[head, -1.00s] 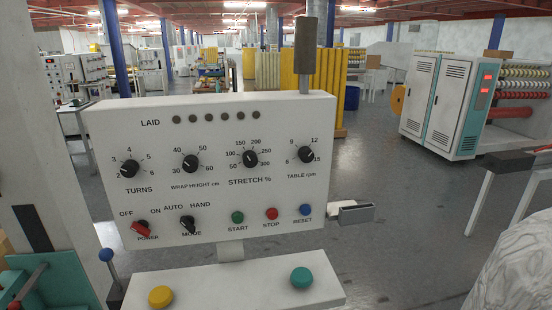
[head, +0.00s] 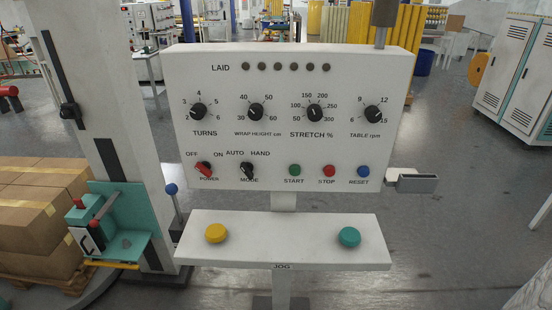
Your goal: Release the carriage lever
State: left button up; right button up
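A teal carriage (head: 130,225) sits low on the tall white column (head: 95,90) at the left in the head view. A lever with a red grip (head: 104,210) slants up from the carriage. A second lever with a blue ball knob (head: 171,189) stands nearly upright between the column and the control panel. I cannot tell from the picture which of the two is the carriage lever. Neither of my grippers is in view.
The white control panel (head: 290,140) with dials and buttons stands in the middle. Below it is a shelf (head: 290,250) with yellow and teal buttons. Stacked cardboard boxes (head: 35,215) stand at the left behind the carriage. The floor (head: 440,240) at the right is clear.

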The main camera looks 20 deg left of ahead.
aim_at(108, 208)
jog(key=u, duration=2.5)
jog(key=i, duration=1.3)
jog(key=z, duration=0.65)
jog(key=i, duration=0.55)
jog(key=z, duration=0.5)
